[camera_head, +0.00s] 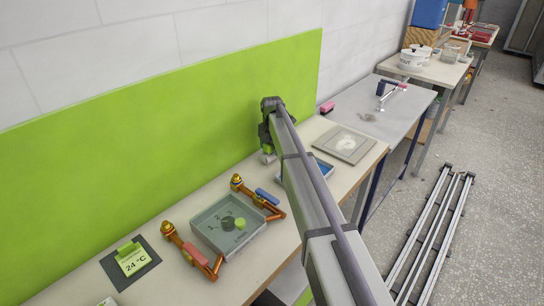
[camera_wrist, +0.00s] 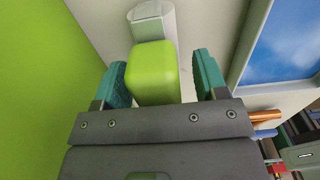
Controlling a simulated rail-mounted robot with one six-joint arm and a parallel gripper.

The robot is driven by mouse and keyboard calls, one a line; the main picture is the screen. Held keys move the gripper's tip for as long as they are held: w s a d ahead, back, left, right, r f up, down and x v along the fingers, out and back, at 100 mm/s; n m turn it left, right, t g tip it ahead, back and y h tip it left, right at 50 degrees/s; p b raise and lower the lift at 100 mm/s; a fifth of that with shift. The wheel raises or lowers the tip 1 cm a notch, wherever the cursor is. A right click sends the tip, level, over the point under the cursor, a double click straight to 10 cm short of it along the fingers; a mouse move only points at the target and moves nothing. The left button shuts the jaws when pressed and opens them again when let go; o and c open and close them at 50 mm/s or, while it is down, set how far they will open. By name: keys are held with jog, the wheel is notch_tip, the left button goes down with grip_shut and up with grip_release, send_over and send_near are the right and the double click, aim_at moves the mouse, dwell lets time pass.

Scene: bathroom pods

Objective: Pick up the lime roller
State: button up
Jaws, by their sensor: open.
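The lime roller (camera_wrist: 152,74) stands out as a bright green rounded block in the wrist view. It sits between the two teal fingers of my gripper (camera_wrist: 161,78), and the fingers stand apart with a gap showing at least on the right side. A light grey piece (camera_wrist: 152,20) shows just beyond the roller; I cannot tell whether it is part of it. In the head view my gripper (camera_head: 267,138) is low over the bench by the green wall panel, and a small patch of the lime roller (camera_head: 267,149) shows under it. My arm hides part of this area.
A blue tray (camera_head: 323,169) lies right of my gripper, partly behind my arm; its blue inside (camera_wrist: 290,40) fills the wrist view's upper right. A grey numbered tray (camera_head: 207,222) stands between orange holders (camera_head: 186,246). A square plate (camera_head: 345,144) lies farther along the bench.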

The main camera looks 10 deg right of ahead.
jog(key=c, duration=1.1)
jog(key=shift+o, duration=0.2)
jog(key=shift+r, duration=0.1)
notch_tip(320, 180, up, 10)
jog(key=p, duration=1)
jog(key=shift+r, duration=0.15)
jog(key=shift+f, duration=0.2)
jog(key=o, duration=0.3)
jog(key=shift+c, duration=0.8)
